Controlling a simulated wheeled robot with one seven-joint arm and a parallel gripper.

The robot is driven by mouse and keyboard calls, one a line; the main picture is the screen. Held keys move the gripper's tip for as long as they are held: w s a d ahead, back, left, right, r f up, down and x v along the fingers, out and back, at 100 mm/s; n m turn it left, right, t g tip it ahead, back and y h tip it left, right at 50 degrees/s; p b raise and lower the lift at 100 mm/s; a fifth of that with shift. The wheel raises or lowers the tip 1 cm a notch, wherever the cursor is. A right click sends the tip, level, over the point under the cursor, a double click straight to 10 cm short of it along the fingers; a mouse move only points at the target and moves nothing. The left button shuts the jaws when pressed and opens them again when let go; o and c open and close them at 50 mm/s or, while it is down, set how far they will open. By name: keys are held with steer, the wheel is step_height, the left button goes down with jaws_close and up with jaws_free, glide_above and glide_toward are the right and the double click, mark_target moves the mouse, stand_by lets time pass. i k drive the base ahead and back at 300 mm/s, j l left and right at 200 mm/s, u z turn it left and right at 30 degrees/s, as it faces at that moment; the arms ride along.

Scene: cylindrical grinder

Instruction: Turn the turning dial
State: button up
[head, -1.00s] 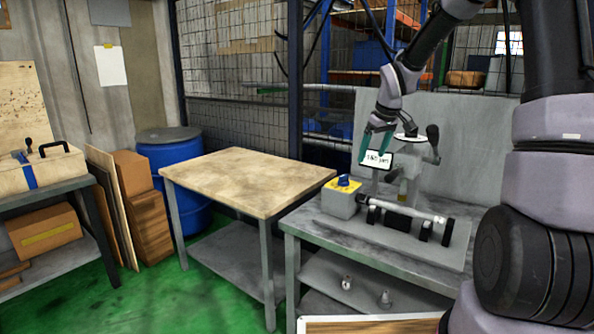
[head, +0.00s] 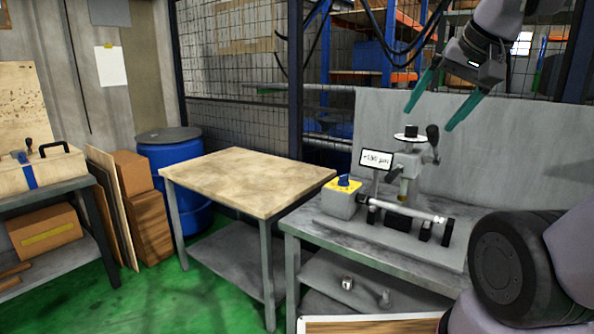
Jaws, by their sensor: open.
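A small machine (head: 423,153) stands at the back of the grey metal bench. A pale round dial (head: 408,136) with a dark centre is on its top, with a black handle (head: 433,138) to its right. A small display (head: 376,160) stands left of it; its reading is small, perhaps +130 µm. A blue knob (head: 344,181) sits on a yellow-topped grey box (head: 340,198) at the bench's left end. My gripper (head: 428,120) is open and empty, its two green fingers spread and pointing down-left, seen above the dial and apart from it.
A metal shaft (head: 408,210) lies across black supports on the bench (head: 345,251), in front of the machine. A grey panel (head: 520,150) stands behind. A bare wooden-topped table (head: 245,180) is to the left. Small metal parts (head: 347,283) lie on the lower shelf.

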mark_target(343, 181)
steer(key=i+j, duration=0.95)
steer(key=j, duration=0.25)
steer(key=l+z, duration=0.05)
